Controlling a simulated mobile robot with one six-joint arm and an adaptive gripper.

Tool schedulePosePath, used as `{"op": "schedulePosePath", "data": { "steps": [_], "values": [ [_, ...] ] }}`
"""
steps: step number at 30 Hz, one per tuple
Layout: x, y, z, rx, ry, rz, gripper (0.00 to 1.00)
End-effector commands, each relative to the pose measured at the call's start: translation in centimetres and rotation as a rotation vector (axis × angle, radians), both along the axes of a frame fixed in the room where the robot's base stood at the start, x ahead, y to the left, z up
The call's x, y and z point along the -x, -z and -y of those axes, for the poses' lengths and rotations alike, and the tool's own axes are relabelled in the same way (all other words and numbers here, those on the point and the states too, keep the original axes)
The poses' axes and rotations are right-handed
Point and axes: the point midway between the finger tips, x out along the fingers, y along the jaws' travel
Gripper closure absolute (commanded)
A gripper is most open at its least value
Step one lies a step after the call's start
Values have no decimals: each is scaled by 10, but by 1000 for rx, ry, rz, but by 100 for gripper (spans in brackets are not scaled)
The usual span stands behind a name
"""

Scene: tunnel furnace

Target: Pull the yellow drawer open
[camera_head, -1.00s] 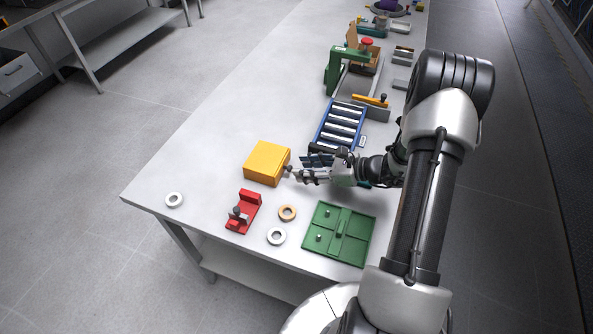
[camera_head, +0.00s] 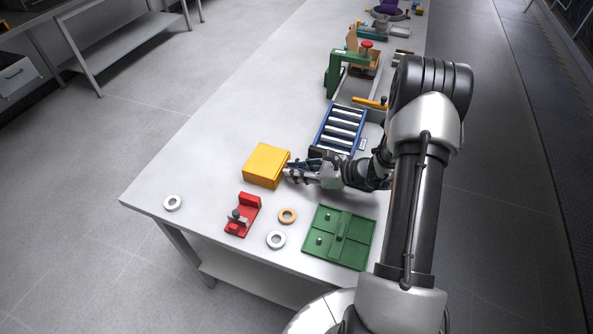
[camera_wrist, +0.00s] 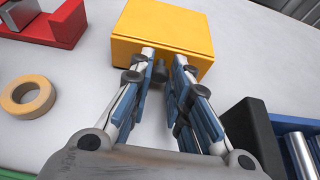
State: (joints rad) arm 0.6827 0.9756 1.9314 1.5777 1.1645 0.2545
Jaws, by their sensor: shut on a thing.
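The yellow drawer (camera_head: 266,166) is a box-shaped unit on the white table, and its front faces my gripper. It also shows at the top of the wrist view (camera_wrist: 165,25). The drawer looks shut. A small dark knob (camera_wrist: 160,70) stands out from its front. My gripper (camera_head: 289,172) is at the drawer's front face. In the wrist view my gripper (camera_wrist: 164,62) has its two fingers on either side of the knob, shut on it. The fingertips hide part of the drawer front.
A blue roller rack (camera_head: 338,128) stands close behind my gripper. The table left of the drawer is clear.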

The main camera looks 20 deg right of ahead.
Motion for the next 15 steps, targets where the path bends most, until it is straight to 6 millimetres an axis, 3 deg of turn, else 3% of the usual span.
{"op": "schedulePosePath", "data": {
  "steps": [5, 15],
  "values": [
    [0, 0, 0, 0, 0, 0, 100],
    [0, 0, 0, 0, 0, 0, 100]
  ]
}}
